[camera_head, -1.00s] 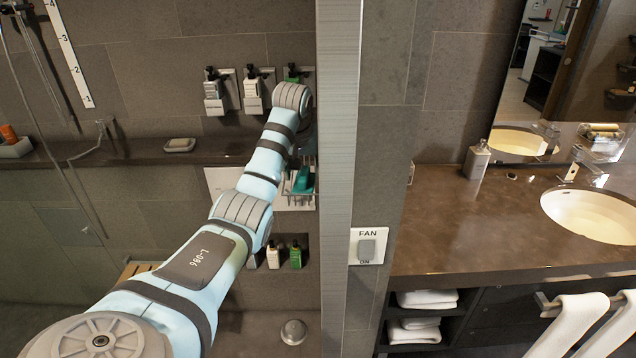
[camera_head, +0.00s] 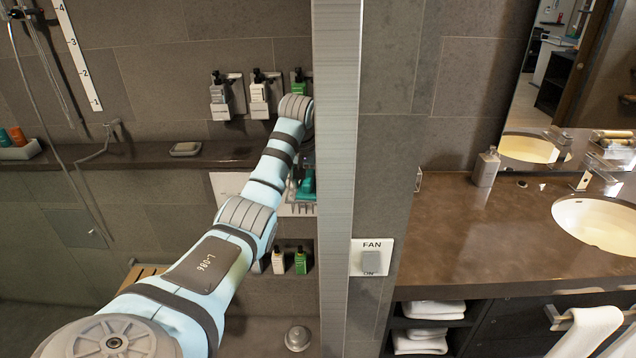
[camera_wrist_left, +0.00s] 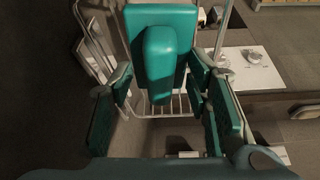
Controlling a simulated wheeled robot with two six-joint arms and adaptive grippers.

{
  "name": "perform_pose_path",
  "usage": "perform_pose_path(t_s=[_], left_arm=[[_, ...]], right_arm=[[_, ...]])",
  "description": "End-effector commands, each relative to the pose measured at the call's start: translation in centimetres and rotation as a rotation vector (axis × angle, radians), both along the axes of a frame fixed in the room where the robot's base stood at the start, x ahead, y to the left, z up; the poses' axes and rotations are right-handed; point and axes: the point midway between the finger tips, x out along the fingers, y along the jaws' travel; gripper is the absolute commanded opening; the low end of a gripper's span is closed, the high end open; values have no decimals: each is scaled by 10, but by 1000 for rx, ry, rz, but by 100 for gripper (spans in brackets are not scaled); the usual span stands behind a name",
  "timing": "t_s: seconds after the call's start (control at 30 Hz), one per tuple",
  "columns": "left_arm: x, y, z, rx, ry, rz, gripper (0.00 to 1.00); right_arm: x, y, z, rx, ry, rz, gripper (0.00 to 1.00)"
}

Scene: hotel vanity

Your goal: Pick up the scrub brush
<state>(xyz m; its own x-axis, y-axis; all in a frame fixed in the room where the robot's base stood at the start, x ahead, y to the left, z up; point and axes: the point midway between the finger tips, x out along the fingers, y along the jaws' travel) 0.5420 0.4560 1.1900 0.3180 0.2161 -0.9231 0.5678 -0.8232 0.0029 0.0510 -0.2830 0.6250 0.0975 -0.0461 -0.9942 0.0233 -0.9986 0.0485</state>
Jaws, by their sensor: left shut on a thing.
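The teal scrub brush (camera_wrist_left: 160,65), with a block and a rounded raised grip, is in the left wrist view at top centre. My left gripper (camera_wrist_left: 160,82) is shut on it, one finger at each side. A wire rack (camera_wrist_left: 165,108) shows just below and behind the brush; I cannot tell whether the brush still touches it. In the head view my left arm reaches to the shower wall beside the pillar. A small teal patch shows by its wrist, but the arm and pillar hide most of the gripper and brush. My right gripper is not in view.
A vertical pillar (camera_head: 336,180) stands close to the right of my left wrist. Dispenser bottles (camera_head: 259,95) hang above it. A stone ledge (camera_head: 130,155) with a soap dish (camera_head: 186,148) runs left. Small bottles (camera_head: 301,262) stand in a niche below. The vanity counter (camera_head: 450,235) is right.

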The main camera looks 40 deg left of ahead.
Motion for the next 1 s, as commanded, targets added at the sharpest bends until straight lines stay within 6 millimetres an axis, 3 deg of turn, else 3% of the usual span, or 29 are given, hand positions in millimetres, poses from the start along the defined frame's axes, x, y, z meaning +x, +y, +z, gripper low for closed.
perform_pose_path(t_s=[0.4, 0.7, 1.0], left_arm=[[-8, 9, 74, -1, -3, 17, 16], [2, -4, 132, -2, -3, -8, 16], [-10, 8, 179, -2, 0, 16, 16]], right_arm=[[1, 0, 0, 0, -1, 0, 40], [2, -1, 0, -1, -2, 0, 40], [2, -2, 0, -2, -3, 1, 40]])
